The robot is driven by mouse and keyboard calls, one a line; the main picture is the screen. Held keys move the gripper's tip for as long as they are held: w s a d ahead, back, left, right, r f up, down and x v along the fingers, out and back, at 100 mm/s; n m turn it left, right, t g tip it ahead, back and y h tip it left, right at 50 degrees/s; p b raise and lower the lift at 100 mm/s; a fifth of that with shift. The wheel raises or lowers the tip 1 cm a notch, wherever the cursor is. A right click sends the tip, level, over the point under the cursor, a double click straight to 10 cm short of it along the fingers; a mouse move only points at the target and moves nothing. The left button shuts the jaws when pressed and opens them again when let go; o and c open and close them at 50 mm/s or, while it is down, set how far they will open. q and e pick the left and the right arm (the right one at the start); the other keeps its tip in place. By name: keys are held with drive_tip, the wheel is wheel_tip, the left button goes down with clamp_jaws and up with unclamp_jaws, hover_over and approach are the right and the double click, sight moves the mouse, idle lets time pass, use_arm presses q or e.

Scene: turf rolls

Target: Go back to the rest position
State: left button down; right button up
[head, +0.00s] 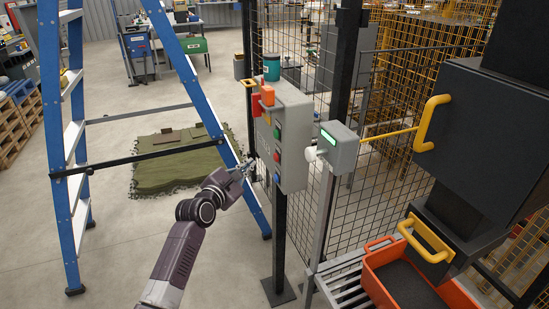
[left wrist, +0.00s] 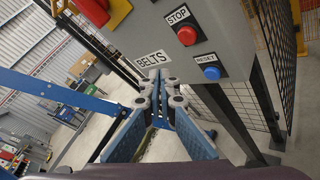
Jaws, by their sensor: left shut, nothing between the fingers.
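My left arm comes in from the bottom of the head view. Its gripper (head: 246,168) is shut and empty, close to the left side of a grey control box (head: 293,140). In the left wrist view the fingertips (left wrist: 158,82) are together, just below the BELTS label of the box (left wrist: 226,45). Whether they touch the box I cannot tell. A red STOP button (left wrist: 187,35) and a blue RESET button (left wrist: 211,73) show on the box. My right gripper is not in view.
A blue stepladder (head: 205,105) stands left of the box, near my arm. A mesh fence (head: 350,215) runs behind the box. A grey post unit (head: 340,148) and an orange-red bin (head: 450,295) are to the right. Green turf (head: 175,172) lies on the floor beyond the ladder.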

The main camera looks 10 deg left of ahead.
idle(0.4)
use_arm(q)
drive_tip(key=s+f+m+g+y, duration=0.15)
drive_tip(key=s+f+m, duration=0.4)
drive_tip(key=f, duration=0.85)
drive_tip(key=s+f+m+g, duration=0.3)
drive_tip(key=s+f, duration=0.6)
drive_tip(key=f, duration=0.4)
drive_tip(key=s+f+m+g+y, duration=0.1)
drive_tip(key=s+f+m+g, duration=0.45)
drive_tip(key=f, duration=0.85)
drive_tip(key=s+f+m+g, duration=0.1)
drive_tip(key=s+f+m, duration=0.4)
drive_tip(key=s, duration=1.1)
drive_tip(key=s+f+m+g, duration=0.2)
drive_tip(key=s+f+m, duration=0.3)
drive_tip(key=s+f, duration=0.4)
drive_tip(key=s+f+m+g, duration=0.2)
drive_tip(key=s+f+m, duration=0.3)
drive_tip(key=s, duration=1.8)
drive_tip(key=shift+d+f+y, duration=0.2)
drive_tip(key=shift+f+y, duration=0.15)
drive_tip(key=shift+f, duration=0.6)
